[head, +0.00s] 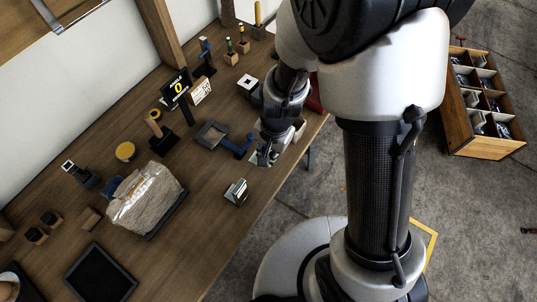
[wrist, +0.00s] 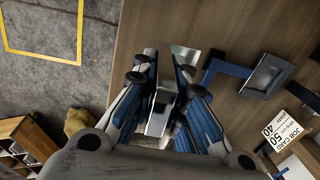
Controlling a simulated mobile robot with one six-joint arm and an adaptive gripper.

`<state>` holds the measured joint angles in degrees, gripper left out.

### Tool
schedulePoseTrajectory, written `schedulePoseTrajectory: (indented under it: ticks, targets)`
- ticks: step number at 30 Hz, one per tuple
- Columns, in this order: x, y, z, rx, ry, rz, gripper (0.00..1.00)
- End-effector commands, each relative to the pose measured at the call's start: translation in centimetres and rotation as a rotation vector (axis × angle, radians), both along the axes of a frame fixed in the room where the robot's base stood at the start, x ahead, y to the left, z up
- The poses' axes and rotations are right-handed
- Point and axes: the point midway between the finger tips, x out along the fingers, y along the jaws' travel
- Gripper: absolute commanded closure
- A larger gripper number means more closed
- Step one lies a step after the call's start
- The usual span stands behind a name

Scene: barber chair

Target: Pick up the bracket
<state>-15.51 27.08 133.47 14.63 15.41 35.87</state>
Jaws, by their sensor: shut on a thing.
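My gripper (head: 267,150) points down over the front edge of the wooden bench, with its fingers closed in around a small silvery bracket (head: 263,158). In the wrist view, the blue-and-black fingers (wrist: 166,66) come close together, and a pale metal face of the bracket (wrist: 185,54) shows at their tips. The fingers hide much of it. I cannot tell whether it touches the bench or hangs just above it.
A square tool with a blue handle (head: 212,134) lies close to the left of my gripper. A small metal block (head: 236,192) stands nearer on the bench (head: 205,215). A wrapped bundle (head: 146,198) is farther left. A sectioned wooden crate (head: 490,148) is off to the right.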

Motion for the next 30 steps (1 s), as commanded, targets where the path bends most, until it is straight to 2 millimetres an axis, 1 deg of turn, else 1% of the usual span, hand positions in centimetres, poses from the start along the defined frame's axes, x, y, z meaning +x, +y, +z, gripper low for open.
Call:
schedulePoseTrajectory:
  ticks: [1, 6, 9, 12, 15, 18, 21, 30]
  targets:
    - [0.2, 0.0, 2.0, 0.001, -0.007, 0.0, 1.0]
    - [0.2, 0.1, 7.1, 0.002, -0.008, 0.0, 1.0]
    - [0.2, 0.1, 9.9, 0.002, -0.007, -0.001, 1.0]
    - [0.2, 0.1, 12.2, 0.002, -0.008, 0.0, 1.0]
    - [0.2, 0.0, 14.0, 0.002, -0.006, 0.0, 1.0]
    - [0.1, 0.0, 15.2, 0.001, -0.004, 0.0, 1.0]
    - [0.1, 0.0, 15.9, 0.001, -0.003, 0.0, 1.0]
    - [0.1, 0.0, 16.2, 0.001, -0.002, 0.0, 1.0]
